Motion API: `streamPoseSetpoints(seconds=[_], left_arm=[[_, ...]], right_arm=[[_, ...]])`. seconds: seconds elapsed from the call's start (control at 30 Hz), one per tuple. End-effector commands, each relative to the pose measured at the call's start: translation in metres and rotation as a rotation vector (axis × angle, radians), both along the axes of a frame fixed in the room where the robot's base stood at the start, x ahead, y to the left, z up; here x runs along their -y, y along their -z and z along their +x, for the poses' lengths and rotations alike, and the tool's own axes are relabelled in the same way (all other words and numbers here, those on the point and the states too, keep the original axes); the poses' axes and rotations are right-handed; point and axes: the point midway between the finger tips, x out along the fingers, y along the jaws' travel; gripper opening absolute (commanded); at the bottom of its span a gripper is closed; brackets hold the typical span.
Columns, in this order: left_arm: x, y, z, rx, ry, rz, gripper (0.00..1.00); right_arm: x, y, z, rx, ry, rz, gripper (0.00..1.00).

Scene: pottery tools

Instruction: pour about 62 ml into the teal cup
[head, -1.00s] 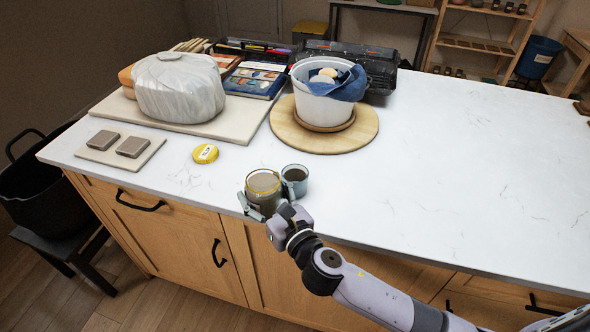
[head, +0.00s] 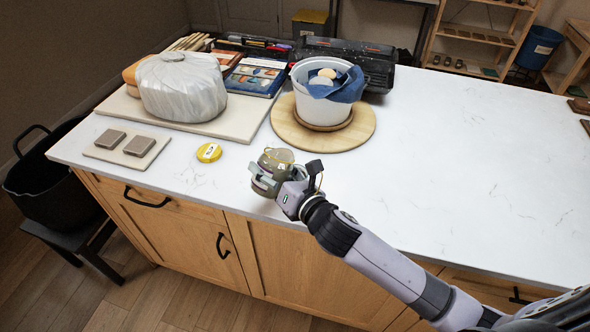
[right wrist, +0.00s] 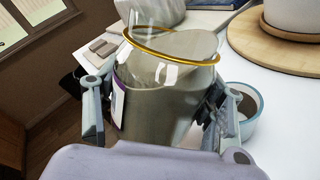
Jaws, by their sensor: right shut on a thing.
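My right gripper (head: 268,178) is shut around a clear glass jar (head: 276,158) of grey-brown liquid with a gold ring near its top. The jar is held above the counter near its front edge. In the right wrist view the jar (right wrist: 160,105) stands between both fingers of the gripper (right wrist: 160,112), and its liquid surface looks slanted against the ring. The teal cup (right wrist: 248,126) shows at the right of that view, partly behind a finger, with dark contents. In the head view the gripper hides the cup. My left gripper is out of view.
A yellow lid (head: 208,152) lies left of the jar. The right counter is clear.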

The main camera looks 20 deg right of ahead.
Motion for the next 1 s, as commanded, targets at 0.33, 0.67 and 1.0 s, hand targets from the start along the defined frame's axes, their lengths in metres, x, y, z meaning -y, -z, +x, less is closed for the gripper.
streamPoseSetpoints(seconds=[0.33, 0.67, 1.0], left_arm=[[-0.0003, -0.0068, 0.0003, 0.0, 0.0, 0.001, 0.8], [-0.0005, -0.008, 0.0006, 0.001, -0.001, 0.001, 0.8], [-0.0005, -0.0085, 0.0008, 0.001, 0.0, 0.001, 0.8]], right_arm=[[0.0036, -0.0105, 0.0029, -0.024, -0.001, 0.054, 0.03], [0.0049, -0.012, 0.0037, -0.06, -0.001, 0.114, 0.03], [0.0052, -0.0124, 0.0038, -0.096, -0.002, 0.174, 0.03]])
